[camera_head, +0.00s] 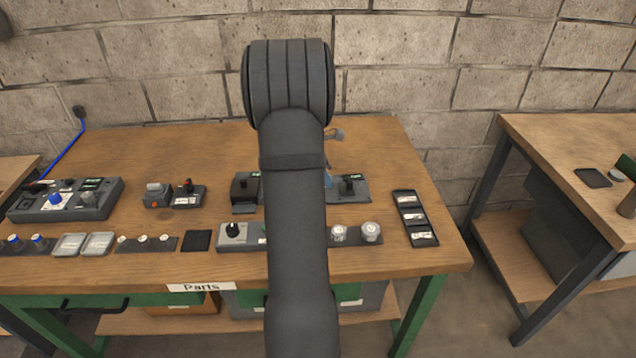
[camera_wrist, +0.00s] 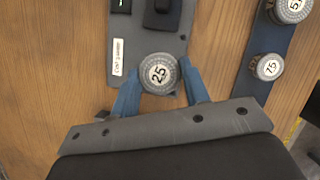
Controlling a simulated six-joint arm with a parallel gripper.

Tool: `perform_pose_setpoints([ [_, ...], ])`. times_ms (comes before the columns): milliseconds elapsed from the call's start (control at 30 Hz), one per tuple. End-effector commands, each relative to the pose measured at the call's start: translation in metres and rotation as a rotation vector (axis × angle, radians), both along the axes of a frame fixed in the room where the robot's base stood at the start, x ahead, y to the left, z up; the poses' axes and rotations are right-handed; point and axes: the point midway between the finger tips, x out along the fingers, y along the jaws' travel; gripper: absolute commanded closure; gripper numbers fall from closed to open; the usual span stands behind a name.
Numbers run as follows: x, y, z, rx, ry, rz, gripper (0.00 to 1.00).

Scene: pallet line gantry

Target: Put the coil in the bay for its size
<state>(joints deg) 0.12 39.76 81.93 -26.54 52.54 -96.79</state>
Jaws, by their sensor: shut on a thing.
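The coil (camera_wrist: 158,73) is a round, light grey, ribbed piece with "25" on its pale top. In the wrist view my gripper (camera_wrist: 160,82) has its two blue fingers shut on the coil, one at each side. The coil is over or at the edge of a grey board (camera_wrist: 186,18); I cannot tell whether it touches it. In the head view my arm hides the coil and most of the gripper. A dark strip with three white-labelled sections (camera_head: 397,193) lies at the table's right; its labels are unreadable, and I cannot tell if these are the bays.
Two similar round pieces (camera_head: 371,232) stand on a dark rack near the front edge; in the wrist view one reads "75" (camera_wrist: 269,67). A black device (camera_head: 349,184) sits on the board. Switch boxes (camera_head: 88,200) fill the left. Bare wood lies at the back of the table.

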Motion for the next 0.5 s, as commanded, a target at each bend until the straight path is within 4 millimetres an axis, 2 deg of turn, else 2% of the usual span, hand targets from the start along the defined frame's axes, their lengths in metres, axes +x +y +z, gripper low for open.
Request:
perform_pose_setpoints([
  [33, -0.008, -0.012, 0.008, 0.000, -0.003, -0.006, 0.88],
  [200, -0.031, -0.043, 0.031, 0.000, -0.003, -0.006, 0.88],
  [400, -0.051, -0.070, 0.051, 0.000, -0.002, -0.004, 0.88],
  [500, -0.057, -0.077, 0.057, 0.000, -0.001, -0.003, 0.88],
])
